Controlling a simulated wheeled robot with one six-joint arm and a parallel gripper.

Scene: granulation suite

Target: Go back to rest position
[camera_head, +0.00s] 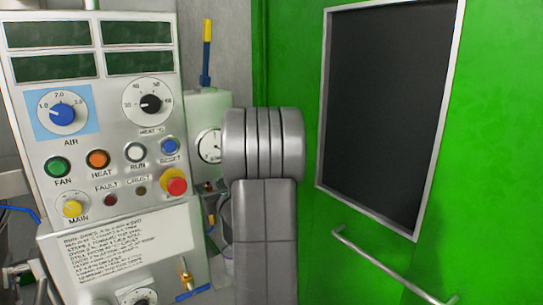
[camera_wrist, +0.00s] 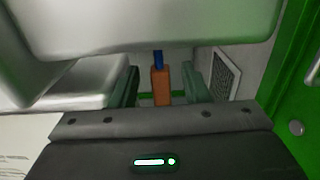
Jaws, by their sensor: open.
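My gripper (camera_wrist: 162,88) shows in the wrist view, with its two dark green fingers apart and a gap between them. An orange-brown block with a blue top (camera_wrist: 160,84) appears in the gap between the fingers, seemingly beyond them; I cannot tell its distance. In the head view my grey arm rises in the middle, in front of the space between the control panel (camera_head: 105,130) and the green door (camera_head: 290,60). The gripper itself does not show in the head view.
The panel's knobs and buttons, including a red emergency button (camera_head: 174,182), stand close left of my arm. A gauge (camera_head: 210,146) is partly hidden behind it. A blue-and-yellow lever (camera_head: 206,50) points up. The door's handle bar (camera_head: 390,265) juts out at the lower right.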

